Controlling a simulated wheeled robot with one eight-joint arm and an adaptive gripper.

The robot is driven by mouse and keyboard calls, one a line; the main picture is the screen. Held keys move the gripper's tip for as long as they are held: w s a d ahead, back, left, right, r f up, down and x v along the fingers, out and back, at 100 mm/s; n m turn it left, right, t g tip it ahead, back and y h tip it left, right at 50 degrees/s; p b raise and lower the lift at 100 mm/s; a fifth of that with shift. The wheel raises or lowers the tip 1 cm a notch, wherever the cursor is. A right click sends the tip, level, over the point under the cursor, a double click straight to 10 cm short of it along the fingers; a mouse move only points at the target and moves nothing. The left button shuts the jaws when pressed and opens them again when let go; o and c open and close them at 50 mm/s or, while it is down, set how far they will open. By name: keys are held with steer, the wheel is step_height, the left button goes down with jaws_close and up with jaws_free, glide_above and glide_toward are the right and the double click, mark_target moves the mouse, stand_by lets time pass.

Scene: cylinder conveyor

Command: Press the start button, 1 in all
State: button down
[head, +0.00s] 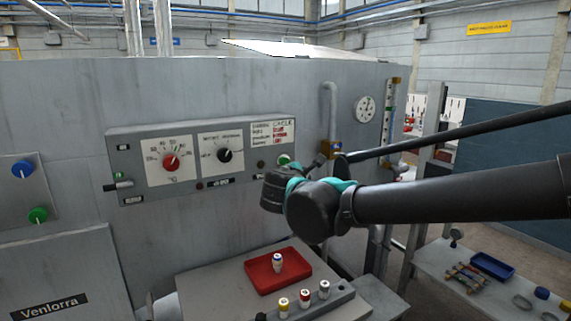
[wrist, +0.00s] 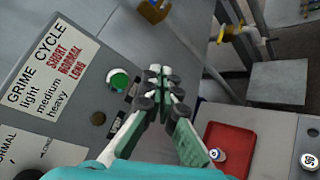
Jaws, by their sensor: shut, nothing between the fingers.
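A round green button (head: 284,160) sits at the right end of the grey control panel (head: 140,142), partly behind my arm. In the wrist view the same green button (wrist: 119,80) has a pale rim and a small dark label plate below it, too blurred to read. My gripper (wrist: 161,73) is shut and empty, with its fingertips just right of the button in the picture. The fingertips do not overlap the button; their depth from the panel is hard to judge. In the head view my wrist hides most of the gripper.
A dark button (wrist: 98,118) sits left of the green one. A brass-fitted pipe (head: 331,110) stands right of the panel. Below are a red tray (head: 262,284) with one cylinder and several more cylinders beside it. A separate plate (head: 20,200) carries blue and green knobs.

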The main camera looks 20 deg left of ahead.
mark_target(285, 162)
steer(key=w+a, duration=0.5)
steer(key=a, duration=0.1)
steer(key=shift+w+a, duration=0.3)
steer(key=shift+w, duration=0.1)
stand_by(1.6)
steer(key=shift+w+a, duration=0.25)
steer(key=shift+a, duration=0.05)
steer(key=shift+w+a, duration=0.3)
steer(key=shift+a, duration=0.1)
stand_by(0.9)
steer(key=shift+d, duration=0.1)
steer(key=shift+s+d, duration=0.6)
